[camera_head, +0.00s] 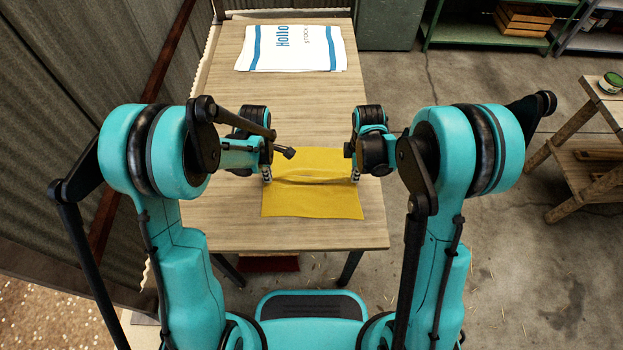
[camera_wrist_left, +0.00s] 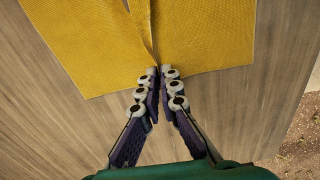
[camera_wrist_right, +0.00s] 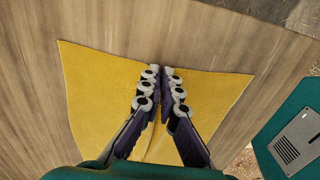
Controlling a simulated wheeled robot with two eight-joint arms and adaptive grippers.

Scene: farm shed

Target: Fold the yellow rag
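The yellow rag (camera_head: 312,203) lies on the near part of the wooden table. A raised crease runs across its middle, from its left edge to its right edge. My left gripper (camera_head: 267,180) is at the left end of the crease; in the left wrist view, its fingertips (camera_wrist_left: 159,73) are together, pinching the rag (camera_wrist_left: 88,40) at its edge. My right gripper (camera_head: 355,177) is at the right end; in the right wrist view, its fingertips (camera_wrist_right: 160,70) are together on the rag (camera_wrist_right: 95,95) at its edge. The fingers hide the pinched cloth.
A white towel (camera_head: 300,50) with blue stripes and lettering lies flat at the table's far end. Bare table (camera_head: 300,95) separates it from the rag. A corrugated wall stands at the left. A wooden stand (camera_head: 575,155) with a can is at the right.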

